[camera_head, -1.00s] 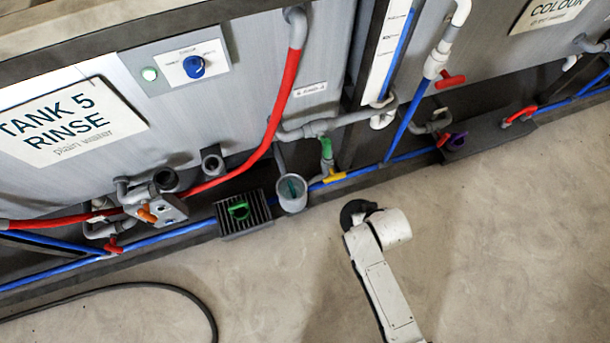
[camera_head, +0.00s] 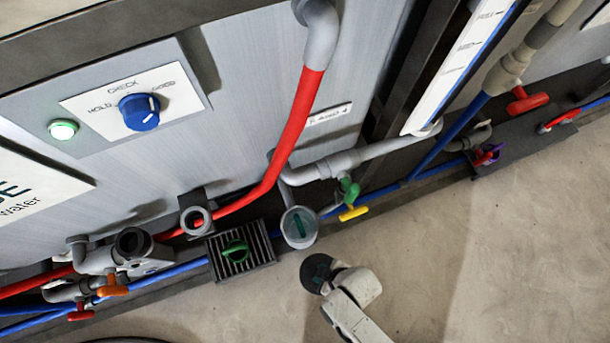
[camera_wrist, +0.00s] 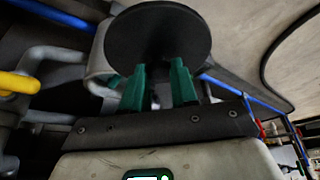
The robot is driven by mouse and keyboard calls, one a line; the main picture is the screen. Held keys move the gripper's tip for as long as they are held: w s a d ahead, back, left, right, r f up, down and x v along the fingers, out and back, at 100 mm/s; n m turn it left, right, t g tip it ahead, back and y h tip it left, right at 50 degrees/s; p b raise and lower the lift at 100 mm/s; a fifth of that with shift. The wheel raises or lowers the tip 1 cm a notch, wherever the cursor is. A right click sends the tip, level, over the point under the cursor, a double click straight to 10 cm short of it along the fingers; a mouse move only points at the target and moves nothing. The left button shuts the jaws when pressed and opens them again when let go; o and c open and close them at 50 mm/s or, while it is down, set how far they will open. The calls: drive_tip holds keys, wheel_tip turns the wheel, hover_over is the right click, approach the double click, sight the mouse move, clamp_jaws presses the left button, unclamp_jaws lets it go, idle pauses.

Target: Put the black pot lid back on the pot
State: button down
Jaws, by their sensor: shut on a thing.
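The black pot lid (camera_wrist: 158,45) is a round dark disc held upright-looking in front of the wrist camera. My gripper (camera_wrist: 158,82) has green fingers shut on it from below in that view. In the head view the lid (camera_head: 317,272) shows as a dark disc at the end of my arm, just below the pot in the picture and apart from it. The pot (camera_head: 299,228) is a grey cylinder, open at the top, with something green inside. In the wrist view a grey rounded body (camera_wrist: 97,66), probably the pot, is partly hidden behind the lid.
A black slatted box (camera_head: 262,254) with a green handle stands left of the pot. A yellow handle (camera_head: 354,213) and a green valve (camera_head: 350,189) are close on its right. Blue pipe (camera_head: 385,190) runs along the tank's foot. The floor (camera_head: 480,260) in front is clear.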

drive_tip(key=w+a+b, duration=0.1)
drive_tip(key=w, duration=0.4)
drive_tip(key=w+a+b, duration=0.1)
drive_tip(key=w+a, duration=0.1)
drive_tip(key=w, duration=0.3)
drive_tip(key=w+a+b, duration=0.1)
drive_tip(key=w, duration=0.5)
drive_tip(key=shift+w+a, duration=0.1)
drive_tip(key=shift+a, duration=0.2)
drive_tip(key=shift+w+f+b, duration=0.15)
drive_tip(key=shift+f+b, duration=0.8)
drive_tip(key=shift+f, duration=0.75)
drive_tip(key=shift+f, duration=0.2)
drive_tip(key=c, duration=0.9)
unclamp_jaws()
drive_tip(key=shift+r, duration=0.1)
